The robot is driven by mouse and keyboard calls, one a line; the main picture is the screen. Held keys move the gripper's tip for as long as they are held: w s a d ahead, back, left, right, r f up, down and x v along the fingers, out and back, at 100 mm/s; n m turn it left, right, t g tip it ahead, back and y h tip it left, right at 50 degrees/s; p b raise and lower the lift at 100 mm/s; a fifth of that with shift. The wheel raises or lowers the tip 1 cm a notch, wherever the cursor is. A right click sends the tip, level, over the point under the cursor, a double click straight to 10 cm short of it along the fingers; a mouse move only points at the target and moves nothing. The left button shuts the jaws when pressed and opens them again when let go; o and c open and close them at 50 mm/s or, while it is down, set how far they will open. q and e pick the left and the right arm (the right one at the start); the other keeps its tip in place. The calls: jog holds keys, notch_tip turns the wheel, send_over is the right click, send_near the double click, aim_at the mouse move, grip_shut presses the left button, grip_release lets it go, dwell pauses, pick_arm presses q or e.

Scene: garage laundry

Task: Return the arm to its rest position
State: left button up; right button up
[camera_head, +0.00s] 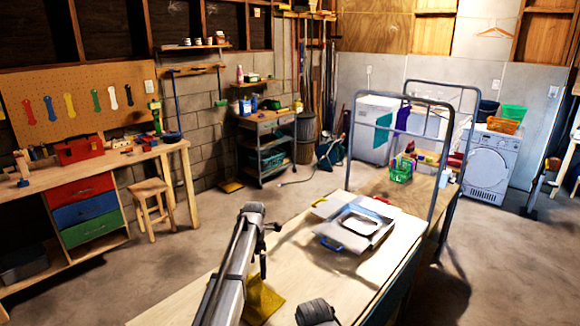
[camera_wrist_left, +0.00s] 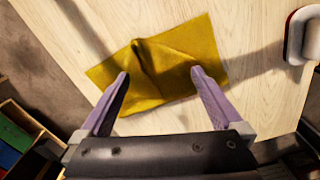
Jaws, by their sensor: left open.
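My left arm reaches in from the bottom of the head view, over the wooden table (camera_head: 190,305). Its far end bends down near a yellow cloth (camera_head: 262,300), which the arm partly hides. In the left wrist view, my left gripper (camera_wrist_left: 159,75) has its two purple-grey fingers spread wide. The yellow cloth (camera_wrist_left: 190,55) shows beyond and between the fingertips, lying rumpled on the pale tabletop with a raised fold. Nothing is seen gripped; I cannot tell the exact gap to the cloth. My right gripper is not in view.
A grey and white flat item (camera_head: 355,228) with a blue part lies farther up the table. A white object with a red edge (camera_wrist_left: 300,35) is at the wrist view's right. A metal rail frame (camera_head: 432,165) rises behind the table. Open floor lies left, beside a stool (camera_head: 150,190).

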pick_arm(q)
jog(key=s+a+m, duration=0.2)
jog(key=s+m, duration=1)
jog(key=s, duration=0.5)
jog(key=s+a+m, duration=0.2)
jog(key=s+m, duration=1.1)
jog(key=s, duration=0.3)
jog(key=s+d+m+y, duration=0.1)
jog(key=s+d+m, duration=0.2)
jog(key=d, duration=0.8)
jog(key=shift+s+d, duration=0.25)
jog(key=shift+s, duration=1)
jog(key=shift+r, duration=0.1)
